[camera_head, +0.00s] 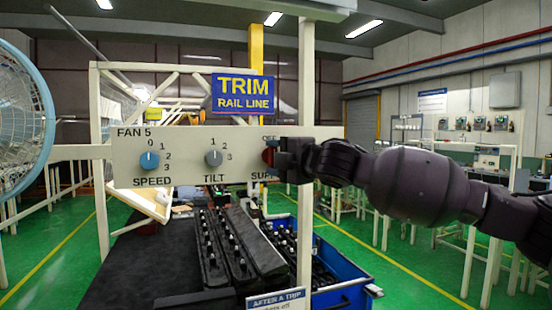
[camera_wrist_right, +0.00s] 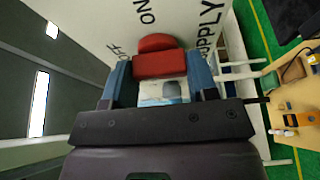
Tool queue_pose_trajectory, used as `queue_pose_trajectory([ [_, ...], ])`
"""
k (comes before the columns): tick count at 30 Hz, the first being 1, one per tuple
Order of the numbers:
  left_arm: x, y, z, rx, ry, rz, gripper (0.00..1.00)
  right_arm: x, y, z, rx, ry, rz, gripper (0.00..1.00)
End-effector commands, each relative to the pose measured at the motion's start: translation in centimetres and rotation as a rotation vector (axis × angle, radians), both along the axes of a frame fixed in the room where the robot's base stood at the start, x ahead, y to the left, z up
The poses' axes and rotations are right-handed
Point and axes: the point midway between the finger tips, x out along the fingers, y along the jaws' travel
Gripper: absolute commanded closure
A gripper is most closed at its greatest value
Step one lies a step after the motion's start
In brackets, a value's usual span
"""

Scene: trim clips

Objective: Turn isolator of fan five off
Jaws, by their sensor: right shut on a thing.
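The fan panel (camera_head: 190,136) is a cream board marked FAN 5, with a blue SPEED knob (camera_head: 149,160), a grey TILT knob (camera_head: 214,158) and the red supply isolator (camera_head: 268,157) at its right end. OFF is printed above the isolator. My right gripper (camera_head: 282,158) reaches in from the right and covers part of it. In the right wrist view the isolator's red handle (camera_wrist_right: 158,64) sits between the two blue-grey fingers of the gripper (camera_wrist_right: 160,82), which is shut on it. OFF, ON and SUPPLY show around it. I cannot tell which mark the handle points to. My left gripper is out of view.
A blue-rimmed fan (camera_head: 22,115) stands at the left. A TRIM RAIL LINE sign (camera_head: 243,93) rises above the panel. Below it are dark trays of clips (camera_head: 235,250) and a blue drawer (camera_head: 345,270). A cream post (camera_head: 306,230) stands close by the gripper.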

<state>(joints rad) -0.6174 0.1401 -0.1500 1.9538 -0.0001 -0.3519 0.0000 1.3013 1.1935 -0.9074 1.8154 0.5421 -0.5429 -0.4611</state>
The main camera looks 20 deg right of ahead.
Motion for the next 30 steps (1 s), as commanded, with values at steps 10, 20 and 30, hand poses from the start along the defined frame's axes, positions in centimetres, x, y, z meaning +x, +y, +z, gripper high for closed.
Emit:
queue_pose_trajectory([
  [10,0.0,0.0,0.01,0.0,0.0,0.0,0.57,0.02,-0.01,-0.04,-0.027,0.0,-0.001,0.71],
  [20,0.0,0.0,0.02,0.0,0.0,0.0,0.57,0.01,0.0,-0.03,-0.026,-0.001,0.0,0.29],
  [30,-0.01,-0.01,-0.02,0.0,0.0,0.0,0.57,-0.09,-0.04,-0.01,-0.025,-0.001,0.0,0.21],
])
